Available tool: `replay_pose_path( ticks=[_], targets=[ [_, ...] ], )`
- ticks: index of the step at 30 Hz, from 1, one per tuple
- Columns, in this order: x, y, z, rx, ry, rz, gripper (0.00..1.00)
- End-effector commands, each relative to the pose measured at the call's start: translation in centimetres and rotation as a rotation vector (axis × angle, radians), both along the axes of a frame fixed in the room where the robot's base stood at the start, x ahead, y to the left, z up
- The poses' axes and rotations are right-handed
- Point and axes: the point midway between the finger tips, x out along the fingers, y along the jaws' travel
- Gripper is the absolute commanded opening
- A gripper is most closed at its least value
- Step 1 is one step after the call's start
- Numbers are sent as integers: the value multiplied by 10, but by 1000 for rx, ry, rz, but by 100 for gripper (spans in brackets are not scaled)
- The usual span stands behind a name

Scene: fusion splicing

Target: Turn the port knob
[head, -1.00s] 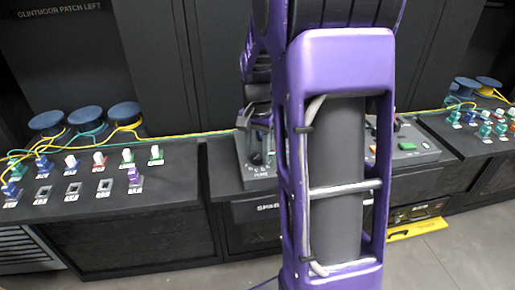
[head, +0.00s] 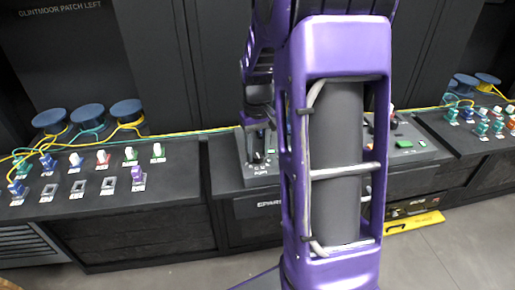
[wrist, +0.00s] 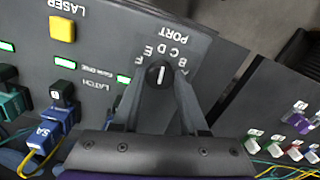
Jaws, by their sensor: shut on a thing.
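The port knob (wrist: 159,74) is round and black with a white line on top, under upside-down lettering that reads PORT in the wrist view. Its white line runs almost straight up the picture, towards the middle of the arc of letters; I cannot tell the exact letter. My gripper (wrist: 160,84) is shut on the knob, with one grey finger on each side. In the head view the dark wrist end of my gripper shows above the grey control panel (head: 262,181), left of my purple arm, which hides most of the panel's middle.
The wrist view shows a yellow LASER button (wrist: 62,29), green lights and a blue plug (wrist: 52,129) with a yellow fibre on the left. Coloured connectors stand on the left bench (head: 150,215) and right bench (head: 470,150). A yellow case (head: 415,223) lies on the floor.

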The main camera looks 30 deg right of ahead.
Motion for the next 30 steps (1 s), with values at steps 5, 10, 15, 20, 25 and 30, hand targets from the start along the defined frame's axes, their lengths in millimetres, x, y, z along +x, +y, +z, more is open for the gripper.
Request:
replay_pose_path(
  ticks=[5, 10, 15, 20, 25, 30],
  targets=[
    [0, 0, 1, -1, -2, 88, 0],
    [1, 0, 1, -1, -2, 137, 0],
    [1, 0, 1, -1, -3, 157, 0],
    [1, 0, 1, -1, -3, 161, 0],
    [1, 0, 1, -1, -3, 160, 0],
    [1, 0, 1, -1, -3, 160, 64]
  ],
)
